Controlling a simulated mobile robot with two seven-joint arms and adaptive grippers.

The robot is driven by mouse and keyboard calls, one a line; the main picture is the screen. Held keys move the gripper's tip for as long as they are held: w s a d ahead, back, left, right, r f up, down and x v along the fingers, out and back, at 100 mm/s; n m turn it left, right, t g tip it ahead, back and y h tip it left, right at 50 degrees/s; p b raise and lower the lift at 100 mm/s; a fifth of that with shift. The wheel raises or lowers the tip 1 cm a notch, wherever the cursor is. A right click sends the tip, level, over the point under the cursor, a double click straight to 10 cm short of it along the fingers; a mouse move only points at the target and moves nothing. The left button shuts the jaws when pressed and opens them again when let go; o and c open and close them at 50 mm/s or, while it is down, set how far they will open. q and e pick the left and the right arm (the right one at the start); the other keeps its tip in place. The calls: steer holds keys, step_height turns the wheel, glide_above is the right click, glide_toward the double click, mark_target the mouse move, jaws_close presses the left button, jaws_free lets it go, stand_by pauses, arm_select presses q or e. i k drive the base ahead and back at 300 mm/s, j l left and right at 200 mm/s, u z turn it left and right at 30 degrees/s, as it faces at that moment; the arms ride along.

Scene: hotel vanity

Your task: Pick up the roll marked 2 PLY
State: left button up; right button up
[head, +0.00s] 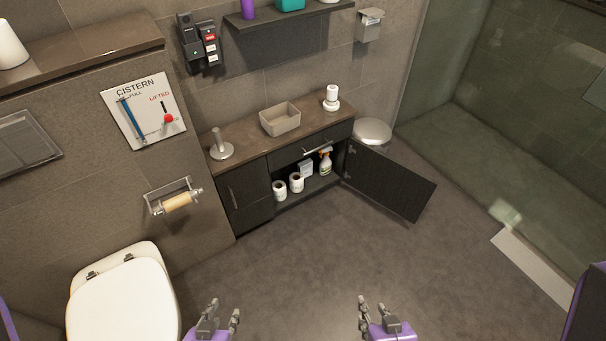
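Two white paper rolls stand upright inside the open cupboard of the vanity: a left roll (280,190) and a right roll (296,182). Any marking on them is too small to read, so I cannot tell which is marked 2 PLY. My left gripper (222,312) is at the bottom of the head view, with its fingers apart and empty. My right gripper (376,304) is at the bottom, right of centre, also with fingers apart and empty. Both are well in front of the cupboard and touch nothing.
The cupboard door (390,182) stands open to the right. A spray bottle (325,163) and a pale box (306,168) stand beside the rolls. The toilet (122,305) is at lower left, below a holder with a bare tube (177,203). The middle floor is clear.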

mark_target(297, 179)
steer(key=i+l, duration=0.5)
steer(key=i, duration=0.2)
steer(key=i+l, duration=0.5)
steer(key=i, duration=0.15)
steer(key=i+l, duration=0.5)
steer(key=i, duration=0.2)
